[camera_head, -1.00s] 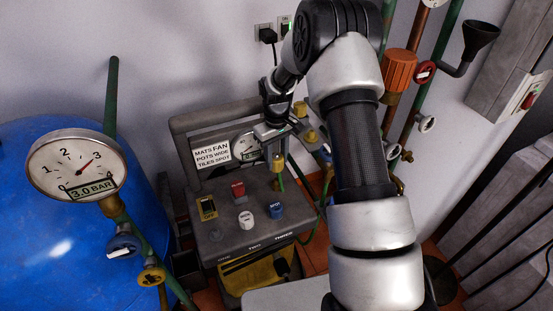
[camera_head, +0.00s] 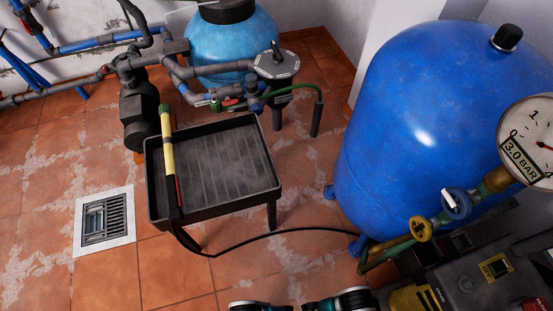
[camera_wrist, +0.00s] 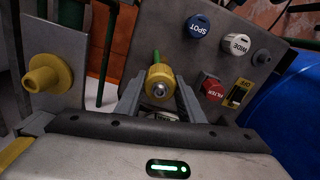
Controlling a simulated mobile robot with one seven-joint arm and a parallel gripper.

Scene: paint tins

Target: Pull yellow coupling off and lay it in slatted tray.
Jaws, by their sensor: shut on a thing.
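Whether the coupling is still seated on anything cannot be told here. The slatted tray (camera_head: 262,160) is a dark, shallow, rimmed tray on legs in the head view, with ridges across its floor. A yellow and black long-handled tool (camera_head: 167,155) lies along its left side; the rest of its floor is bare.
Another yellow fitting (camera_wrist: 47,74) sits on a grey plate at left in the wrist view. The grey control box has blue (camera_wrist: 198,26), white and red knobs close by. A blue tank (camera_head: 410,120) and pressure gauge (camera_head: 535,145) stand right of the tray. A black cable crosses the floor.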

